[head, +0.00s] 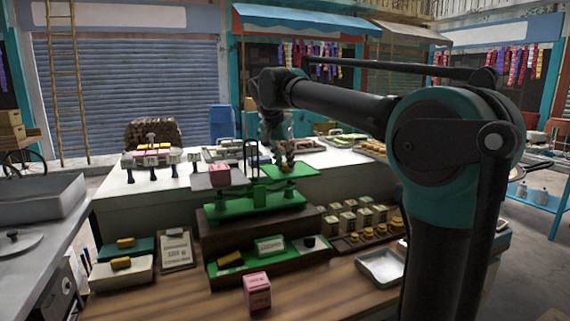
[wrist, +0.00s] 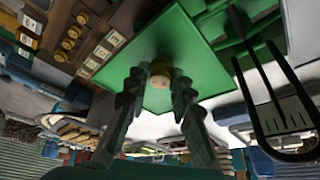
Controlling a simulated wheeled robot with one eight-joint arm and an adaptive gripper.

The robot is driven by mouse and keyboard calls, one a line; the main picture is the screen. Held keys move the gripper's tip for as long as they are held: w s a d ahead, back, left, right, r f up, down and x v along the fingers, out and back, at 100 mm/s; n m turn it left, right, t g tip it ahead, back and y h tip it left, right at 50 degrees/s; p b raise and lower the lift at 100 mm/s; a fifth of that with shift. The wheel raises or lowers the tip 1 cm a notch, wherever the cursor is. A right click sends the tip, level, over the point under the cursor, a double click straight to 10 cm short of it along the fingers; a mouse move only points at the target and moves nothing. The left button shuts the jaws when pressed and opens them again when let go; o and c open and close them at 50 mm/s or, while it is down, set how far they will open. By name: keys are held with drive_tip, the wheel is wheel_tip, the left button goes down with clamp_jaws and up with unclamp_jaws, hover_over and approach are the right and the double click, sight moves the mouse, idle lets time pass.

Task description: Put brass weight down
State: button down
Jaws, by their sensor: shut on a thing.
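The brass weight (wrist: 160,70) shows as a small round yellow top between my fingertips in the wrist view. My gripper (wrist: 158,82) is shut on it, over the green square pan (wrist: 192,40). In the head view my gripper (head: 285,163) is at the right pan (head: 302,171) of the green balance scale (head: 254,205); the weight is too small there to make out clearly. I cannot tell whether the weight touches the pan. A pink box (head: 219,175) is on the left side of the scale.
The scale stands on a dark raised block on the wooden counter (head: 190,302). Another pink box (head: 257,291) stands in front. Several brass weights (head: 382,230) and pale blocks (head: 347,218) sit to the right. A metal tray (head: 381,267) lies near my arm.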

drive_tip(key=shift+f, duration=0.15)
drive_tip(key=c, duration=1.3)
unclamp_jaws()
drive_tip(key=v, duration=1.2)
drive_tip(key=shift+w+r, duration=0.1)
drive_tip(key=shift+r, duration=0.15)
